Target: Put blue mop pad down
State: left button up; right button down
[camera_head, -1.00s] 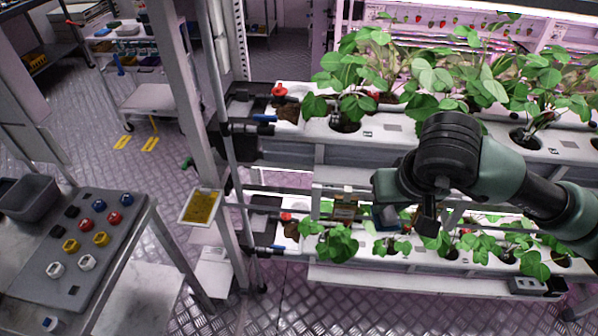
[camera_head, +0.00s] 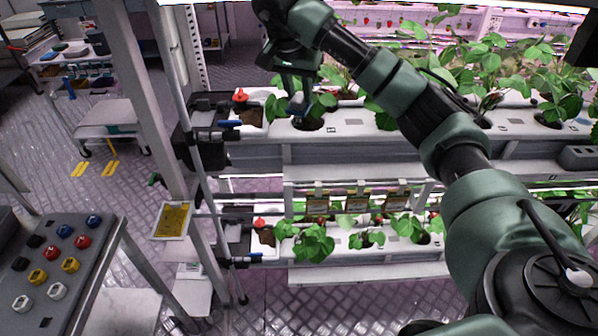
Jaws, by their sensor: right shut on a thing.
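My right gripper (camera_head: 298,105) points down at the upper planter row, in front of the leftmost plant. It is shut on a small dark-blue thing that I take to be the blue mop pad (camera_head: 301,116). The pad is small and partly hidden by the fingers, so its shape is unclear. It is above or at a planting hole; whether it touches the planter I cannot tell. My left gripper is not in view.
The upper white planter (camera_head: 345,126) holds several leafy plants; a lower planter (camera_head: 340,243) runs below it. A grey board (camera_head: 55,290) with several coloured pieces lies at the left. A yellow sticky card (camera_head: 174,219) hangs on the rack post. The patterned floor is open behind the board.

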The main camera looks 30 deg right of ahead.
jog(key=shift+f+p, duration=2.05)
jog(key=shift+f, duration=7.8)
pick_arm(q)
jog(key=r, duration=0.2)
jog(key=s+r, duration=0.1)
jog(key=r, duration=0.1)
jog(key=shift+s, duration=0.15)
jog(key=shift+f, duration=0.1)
pick_arm(e)
jog(key=shift+f, duration=0.1)
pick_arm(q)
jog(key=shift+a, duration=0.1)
pick_arm(e)
jog(key=c, duration=1.4)
grip_release()
jog(key=shift+c, duration=0.2)
